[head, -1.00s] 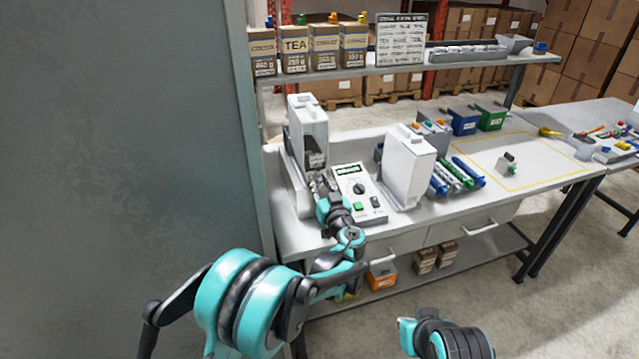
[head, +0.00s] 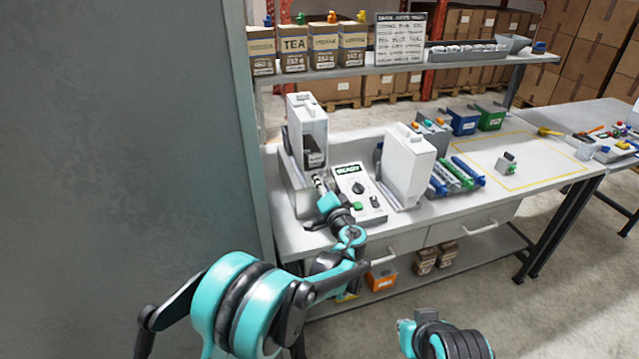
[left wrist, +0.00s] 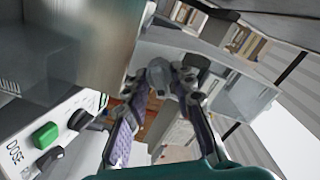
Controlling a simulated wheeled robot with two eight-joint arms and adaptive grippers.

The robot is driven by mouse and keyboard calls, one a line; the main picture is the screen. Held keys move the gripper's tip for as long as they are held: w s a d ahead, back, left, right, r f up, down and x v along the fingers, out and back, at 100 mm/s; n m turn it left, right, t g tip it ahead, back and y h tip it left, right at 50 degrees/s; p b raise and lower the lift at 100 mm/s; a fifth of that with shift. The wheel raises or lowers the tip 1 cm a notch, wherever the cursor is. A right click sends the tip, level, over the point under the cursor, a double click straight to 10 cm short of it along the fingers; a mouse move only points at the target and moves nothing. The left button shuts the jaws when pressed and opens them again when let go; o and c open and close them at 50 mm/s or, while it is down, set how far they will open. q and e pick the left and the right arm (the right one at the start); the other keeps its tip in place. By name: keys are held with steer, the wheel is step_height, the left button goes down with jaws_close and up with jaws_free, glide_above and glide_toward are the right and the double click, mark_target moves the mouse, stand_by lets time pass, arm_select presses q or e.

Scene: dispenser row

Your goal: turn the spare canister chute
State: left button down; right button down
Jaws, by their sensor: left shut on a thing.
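A tall white dispenser canister (head: 308,122) stands in a holder at the left end of the bench, with a dark opening (head: 314,153) low on its front. My left gripper (head: 319,180) is just below that opening. In the left wrist view its fingertips (left wrist: 172,75) close on a small grey part, which looks like the chute. The fingers hide most of it, so its turn angle cannot be told. A second white canister (head: 408,165) stands to the right. My right gripper is not clearly visible; part of my right arm shows at the bottom.
A control panel (head: 347,183) with a lit display, a dark knob and a green button sits right beside my left gripper. Blue and green tubes (head: 457,173) lie further right. A yellow-outlined area (head: 535,165) is mostly clear. A shelf (head: 405,66) with labelled bags runs above.

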arm_select(q)
steer(key=m, duration=0.6)
steer(key=shift+d+f, duration=0.1)
steer(key=shift+f, duration=0.05)
steer(key=m, duration=0.6)
steer(key=shift+f+m+b, duration=0.1)
steer(key=shift+m+b, duration=0.2)
steer(key=shift+b, duration=0.1)
steer(key=c, duration=1.6)
jaws_free()
steer(key=shift+s, duration=0.1)
steer(key=v, duration=1.1)
steer(key=shift+s, duration=0.4)
steer(key=shift+d, duration=0.2)
